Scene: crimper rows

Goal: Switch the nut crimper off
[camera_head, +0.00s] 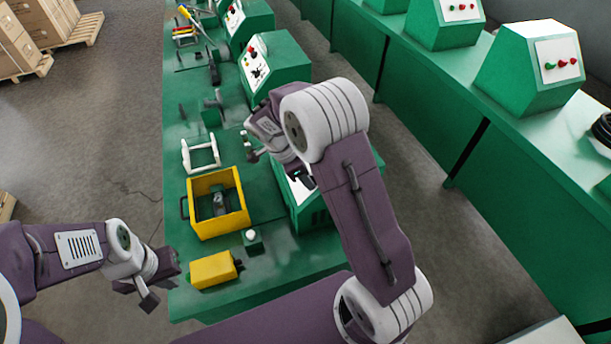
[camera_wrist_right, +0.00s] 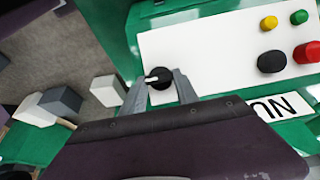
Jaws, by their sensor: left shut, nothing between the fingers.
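The nut crimper is a green machine (camera_head: 309,213), mostly behind my right arm in the head view. In the right wrist view its white panel (camera_wrist_right: 217,52) carries a black knob (camera_wrist_right: 159,80) with a white pointer, and an upside-down label (camera_wrist_right: 272,106) of which "NU" shows. My right gripper (camera_wrist_right: 164,78) has its fingers apart, one on each side of the black knob. I cannot tell whether they press on it. In the head view its fingers (camera_head: 302,180) are by the panel. My left gripper (camera_head: 162,287) is shut and empty, left of the bench's near end.
The panel also has a large black button (camera_wrist_right: 271,62), a red button (camera_wrist_right: 307,52) and smaller yellow (camera_wrist_right: 268,23) and green (camera_wrist_right: 298,17) ones. A yellow bin (camera_head: 205,228) and a yellow block (camera_head: 212,270) lie on the bench. Similar machines stand farther along and at right (camera_head: 530,65).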

